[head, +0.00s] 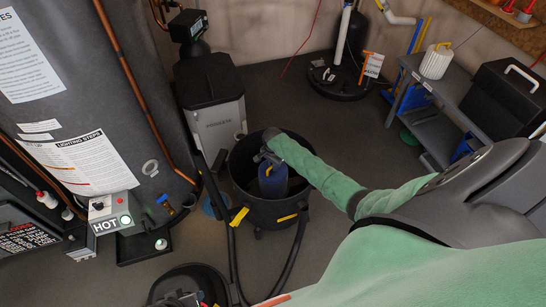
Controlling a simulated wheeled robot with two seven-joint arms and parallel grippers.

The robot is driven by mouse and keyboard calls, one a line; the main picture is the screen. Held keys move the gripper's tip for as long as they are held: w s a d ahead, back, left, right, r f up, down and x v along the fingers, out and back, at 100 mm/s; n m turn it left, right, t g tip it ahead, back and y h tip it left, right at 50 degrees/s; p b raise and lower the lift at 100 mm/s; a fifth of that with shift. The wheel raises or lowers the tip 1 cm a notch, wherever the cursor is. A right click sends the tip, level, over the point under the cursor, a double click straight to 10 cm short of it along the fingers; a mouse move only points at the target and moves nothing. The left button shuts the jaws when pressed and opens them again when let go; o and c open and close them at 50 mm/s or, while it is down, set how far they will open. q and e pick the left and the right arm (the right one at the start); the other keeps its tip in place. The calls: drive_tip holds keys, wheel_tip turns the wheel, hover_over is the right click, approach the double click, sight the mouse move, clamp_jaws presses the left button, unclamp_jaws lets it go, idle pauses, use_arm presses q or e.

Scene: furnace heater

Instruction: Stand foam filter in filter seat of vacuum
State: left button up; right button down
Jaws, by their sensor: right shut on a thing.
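The vacuum is an open black drum (240,205) on the floor at the middle of the head view, with yellow labels on its side. The blue cylindrical foam filter (273,184) is inside the drum and looks roughly upright. My right gripper (266,160) reaches in from the right over the rim and is shut on the filter's top. The filter seat is hidden under the filter, and I cannot tell whether the filter's bottom touches it. My left gripper is not in view.
A black hose (297,250) runs down the drum's front. A round black unit (190,280) lies at the bottom edge. A grey tank (213,115) stands behind the drum, the water heater (85,90) at left. A grey bench (440,95) stands at right; floor between is clear.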

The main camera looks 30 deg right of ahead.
drive_tip(key=shift+p, duration=0.45)
drive_tip(key=c, duration=1.4)
unclamp_jaws()
drive_tip(key=shift+r, duration=0.1)
drive_tip(key=shift+r, duration=3.8)
